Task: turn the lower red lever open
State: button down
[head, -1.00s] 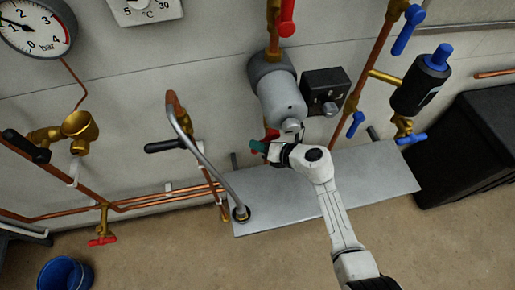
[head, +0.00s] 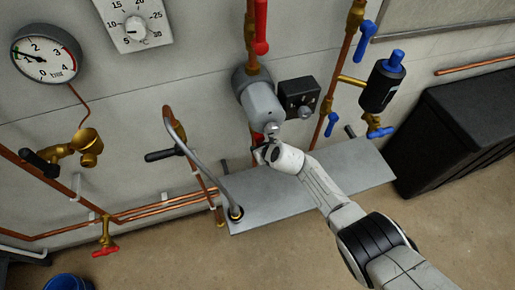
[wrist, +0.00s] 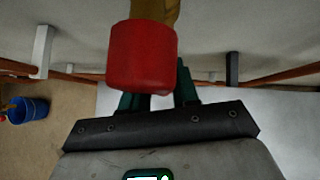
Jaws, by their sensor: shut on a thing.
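The lower red lever (head: 257,138) shows as a small patch of red below the grey pump (head: 263,103), mostly hidden by my gripper (head: 262,150). In the wrist view the lever's rounded red end (wrist: 143,57) is large and close, with a brass part behind it. My gripper's dark green fingers (wrist: 160,92) are at the lever's lower end, partly covered by it. The gripper is shut on the lever. The upper red lever (head: 261,27) hangs upright on the copper pipe above the pump.
A black control box (head: 298,96) and blue-handled valves (head: 364,39) are right of the pump. A bent grey pipe (head: 205,170) rises from the metal shelf (head: 290,196) at left. A black bin (head: 450,135) stands at right. A blue bucket (wrist: 27,108) is on the floor.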

jog(key=shift+d, duration=0.1)
dwell(0.3)
jog(key=c, duration=1)
grip_release()
jog(key=shift+o, duration=0.2)
jog(key=shift+s+d+r+p, duration=0.25)
jog(key=shift+r+p, duration=0.3)
jog(key=shift+p, duration=0.3)
jog(key=s+d+r+p, duration=0.1)
jog(key=s+d, duration=0.2)
jog(key=s, duration=0.3)
jog(key=s+d+r+p, duration=0.1)
jog(key=s+d+p, duration=0.1)
jog(key=s, duration=0.5)
jog(key=shift+s+d+r, duration=0.15)
jog(key=shift+s+d, duration=0.05)
jog(key=shift+d, duration=0.5)
